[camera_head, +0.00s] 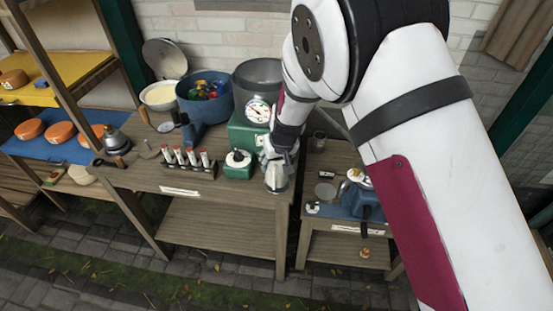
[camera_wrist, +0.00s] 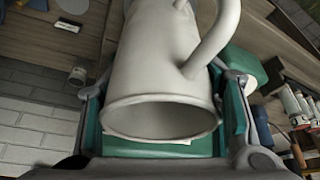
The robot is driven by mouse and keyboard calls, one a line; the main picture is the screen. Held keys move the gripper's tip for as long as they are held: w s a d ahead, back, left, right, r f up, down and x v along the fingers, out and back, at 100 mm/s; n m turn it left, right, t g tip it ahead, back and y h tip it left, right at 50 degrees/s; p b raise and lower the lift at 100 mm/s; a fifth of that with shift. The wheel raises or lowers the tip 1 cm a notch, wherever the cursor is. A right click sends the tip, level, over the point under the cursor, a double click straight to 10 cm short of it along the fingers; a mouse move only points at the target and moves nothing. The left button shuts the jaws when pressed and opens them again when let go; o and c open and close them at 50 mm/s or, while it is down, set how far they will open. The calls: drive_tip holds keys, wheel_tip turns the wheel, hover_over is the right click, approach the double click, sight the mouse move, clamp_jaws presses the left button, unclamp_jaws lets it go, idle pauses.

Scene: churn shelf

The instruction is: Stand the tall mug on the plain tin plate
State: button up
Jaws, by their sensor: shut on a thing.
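The tall mug (camera_wrist: 165,60) is pale grey-white with a loop handle. It fills the middle of the wrist view, its open rim toward the camera. My gripper (camera_head: 275,158) is shut on the mug, with its fingers on either side of it. In the head view the mug (camera_head: 277,179) is below my gripper, at the front right edge of the main bench, beside the green scale. A flat grey round disc (camera_head: 325,191) lies on the smaller right bench, to the right of the mug; it may be the plain tin plate. I cannot tell whether it bears markings.
The green scale (camera_head: 247,133) with a grey pan stands behind my gripper. A blue device (camera_head: 362,197) and a jar (camera_head: 318,141) stand near the disc. A gap separates the benches.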

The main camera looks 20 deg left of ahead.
drive_tip(key=shift+f, duration=0.6)
drive_tip(key=o, duration=1.7)
drive_tip(key=shift+r, duration=0.1)
drive_tip(key=shift+r+p, duration=0.5)
drive_tip(key=shift+r, duration=1.7)
